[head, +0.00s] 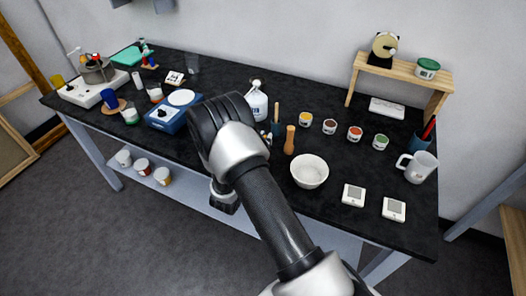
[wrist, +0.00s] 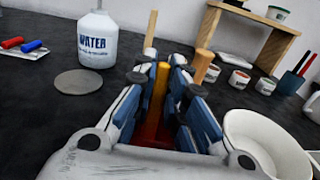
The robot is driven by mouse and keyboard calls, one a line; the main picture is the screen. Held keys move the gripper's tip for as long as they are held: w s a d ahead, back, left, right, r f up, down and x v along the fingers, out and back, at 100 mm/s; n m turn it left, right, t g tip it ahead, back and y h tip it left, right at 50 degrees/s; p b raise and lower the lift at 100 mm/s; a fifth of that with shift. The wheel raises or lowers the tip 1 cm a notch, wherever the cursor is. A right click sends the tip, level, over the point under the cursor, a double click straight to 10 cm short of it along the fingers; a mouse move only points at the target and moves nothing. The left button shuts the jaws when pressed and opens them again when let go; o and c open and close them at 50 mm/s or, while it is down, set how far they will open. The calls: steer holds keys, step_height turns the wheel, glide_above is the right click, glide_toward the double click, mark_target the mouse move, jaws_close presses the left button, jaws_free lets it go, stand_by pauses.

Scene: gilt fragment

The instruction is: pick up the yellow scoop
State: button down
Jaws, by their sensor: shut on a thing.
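The yellow scoop (wrist: 159,98) shows in the wrist view as an upright yellow strip between the blue-and-grey fingers of my gripper (wrist: 163,80). The fingers are shut on it. Its lower part looks orange in shadow, and its lower end is hidden by the gripper body. I cannot tell whether it touches the table. In the head view my own arm hides the scoop and most of the gripper.
A white bowl (wrist: 268,140) is close on the right, and the wooden pestle (wrist: 203,64) stands just beyond the fingers. The WATER bottle (wrist: 97,40) and a grey disc (wrist: 78,82) are at left. Several small jars (head: 329,126) and a mug (head: 417,168) stand farther right.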

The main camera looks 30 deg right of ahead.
step_height(320, 180, up, 20)
steer(key=p, duration=0.5)
stand_by(2.2)
